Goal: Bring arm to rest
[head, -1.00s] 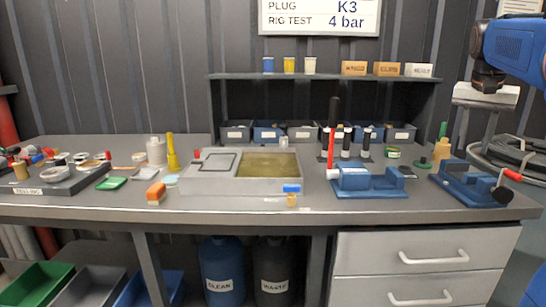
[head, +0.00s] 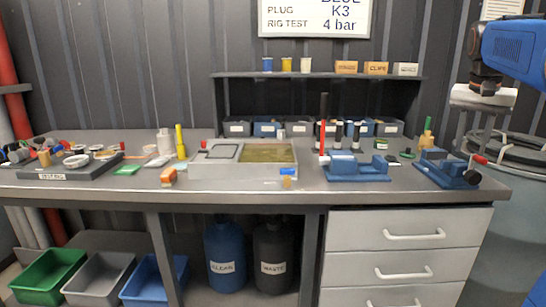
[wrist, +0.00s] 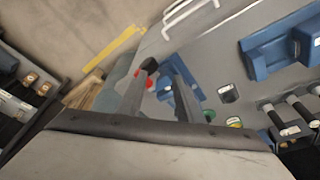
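My arm shows at the upper right of the head view, bent, with its blue link above the pale wrist body. My gripper's fingers show in the wrist view (wrist: 162,68), spread apart with nothing held between them. Past them lie the bench's right end and a blue vise with a red-tipped handle, below and apart from the fingers. In the head view this right vise (head: 447,170) stands at the bench's right end, left of and below my arm. The fingers are not clearly seen in the head view.
The grey bench (head: 235,200) carries a tray (head: 205,171), another blue vise (head: 357,168), bottles and small parts. A shelf (head: 340,75) stands behind. A dark round drum or coil (head: 515,160) is below my arm at right. Drawers (head: 405,235) and bins (head: 100,277) are below.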

